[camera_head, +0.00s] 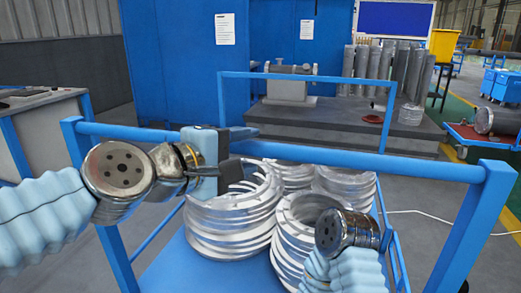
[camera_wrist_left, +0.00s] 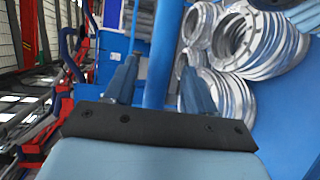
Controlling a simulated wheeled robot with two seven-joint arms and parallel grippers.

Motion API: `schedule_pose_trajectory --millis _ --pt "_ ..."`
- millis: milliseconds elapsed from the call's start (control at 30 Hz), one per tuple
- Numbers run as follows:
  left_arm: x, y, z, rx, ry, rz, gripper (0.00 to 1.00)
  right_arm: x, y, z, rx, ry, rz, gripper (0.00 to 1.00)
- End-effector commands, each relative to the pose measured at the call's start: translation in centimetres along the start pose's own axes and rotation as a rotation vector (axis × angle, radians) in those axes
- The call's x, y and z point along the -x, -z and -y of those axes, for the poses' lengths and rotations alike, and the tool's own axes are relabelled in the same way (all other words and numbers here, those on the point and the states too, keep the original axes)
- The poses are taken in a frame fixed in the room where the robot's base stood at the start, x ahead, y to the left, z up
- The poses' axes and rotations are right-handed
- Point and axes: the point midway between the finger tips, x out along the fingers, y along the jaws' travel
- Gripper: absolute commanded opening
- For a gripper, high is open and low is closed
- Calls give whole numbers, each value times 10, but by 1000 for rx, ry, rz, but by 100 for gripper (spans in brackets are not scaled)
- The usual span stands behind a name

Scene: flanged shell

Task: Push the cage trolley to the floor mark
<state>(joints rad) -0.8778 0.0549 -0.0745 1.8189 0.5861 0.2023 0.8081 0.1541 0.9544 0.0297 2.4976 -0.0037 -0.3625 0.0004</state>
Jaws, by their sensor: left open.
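The cage trolley is a blue tubular frame with a near handle bar (camera_head: 330,157) running across the view and a blue deck (camera_head: 185,262). Stacks of silver flanged rings (camera_head: 235,208) stand on it. My left gripper (camera_head: 246,152) is at the bar, left of its middle. In the left wrist view the bar (camera_wrist_left: 162,60) runs between the two parted fingers (camera_wrist_left: 160,82); I cannot tell whether they touch it. My right arm's wrist (camera_head: 345,232) is low in front of the rings; its gripper is mostly hidden behind it. I cannot make out a certain floor mark.
Beyond the trolley is a low grey platform (camera_head: 330,118) with grey cylinders (camera_head: 390,75) and a machine part. Blue panels (camera_head: 185,60) stand behind on the left. A grey-topped bench (camera_head: 45,125) is at left. A red cart (camera_head: 490,135) is at right. Grey floor shows at right.

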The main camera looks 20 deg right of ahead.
Motion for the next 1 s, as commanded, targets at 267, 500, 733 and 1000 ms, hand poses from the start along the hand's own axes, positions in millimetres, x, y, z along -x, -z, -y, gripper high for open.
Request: schedule_pose_trajectory --millis 267,500,733,1000 --pt "-43 0 0 -1 0 -1 55 -4 0 -2 -1 -1 -1 0" --pt "-50 0 0 -1 -1 -1 55 -4 0 -2 -1 -1 -1 0" --pt "-49 0 0 -1 0 -1 41 -4 0 -2 -1 -1 -1 0" --pt "-49 0 0 -1 0 -1 0 -4 0 -2 -1 -1 -1 0"
